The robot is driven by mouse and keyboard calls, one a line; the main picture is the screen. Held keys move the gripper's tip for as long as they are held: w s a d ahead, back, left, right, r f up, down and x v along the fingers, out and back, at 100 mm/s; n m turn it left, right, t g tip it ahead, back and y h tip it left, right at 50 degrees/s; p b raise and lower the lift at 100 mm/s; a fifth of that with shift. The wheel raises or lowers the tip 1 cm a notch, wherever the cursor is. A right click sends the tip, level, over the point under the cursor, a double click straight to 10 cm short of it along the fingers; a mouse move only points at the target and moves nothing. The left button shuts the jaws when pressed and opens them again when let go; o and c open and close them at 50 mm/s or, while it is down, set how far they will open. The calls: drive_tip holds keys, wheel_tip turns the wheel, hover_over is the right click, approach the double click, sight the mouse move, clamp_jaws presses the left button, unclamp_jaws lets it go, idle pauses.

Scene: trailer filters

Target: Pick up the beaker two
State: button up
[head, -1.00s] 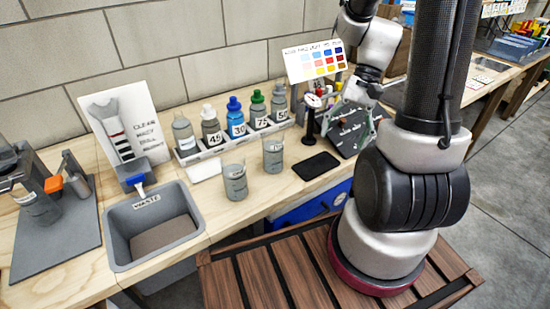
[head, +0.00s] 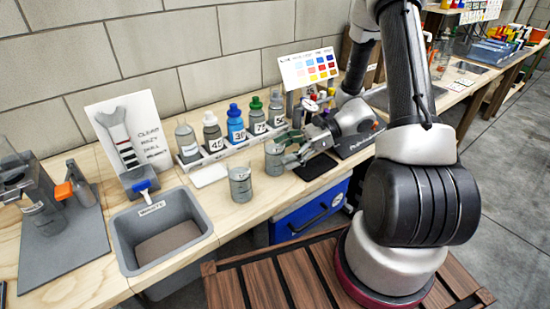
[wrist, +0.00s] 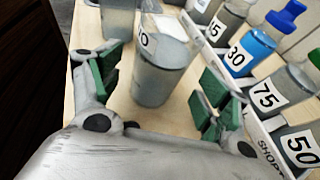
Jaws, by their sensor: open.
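Two clear beakers with grey contents stand upright on the wooden bench in the head view. The right-hand beaker (head: 275,160) is beside my gripper (head: 289,149); it also shows in the wrist view (wrist: 162,82), with a partly visible label ending in "O". I take it as beaker two, though the full label cannot be read. My gripper is open, its green-padded fingers (wrist: 160,78) on either side of this beaker, with gaps visible. The other beaker (head: 240,186) stands to its left and shows at the top of the wrist view (wrist: 117,18).
A rack (head: 225,150) of numbered bottles stands behind the beakers, close to my gripper's right finger in the wrist view. A grey waste bin (head: 203,232) is at left. A dark flat pad (head: 314,167) lies right of the beakers. Bare bench lies in front.

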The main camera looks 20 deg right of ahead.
sight(274, 157)
drive_tip(key=x, duration=0.3)
drive_tip(key=shift+s+a+f, duration=0.1)
drive_tip(key=shift+a+f, duration=0.1)
drive_tip(key=shift+a, duration=0.1)
drive_tip(key=shift+c, duration=0.2)
drive_tip(key=c, duration=1.3)
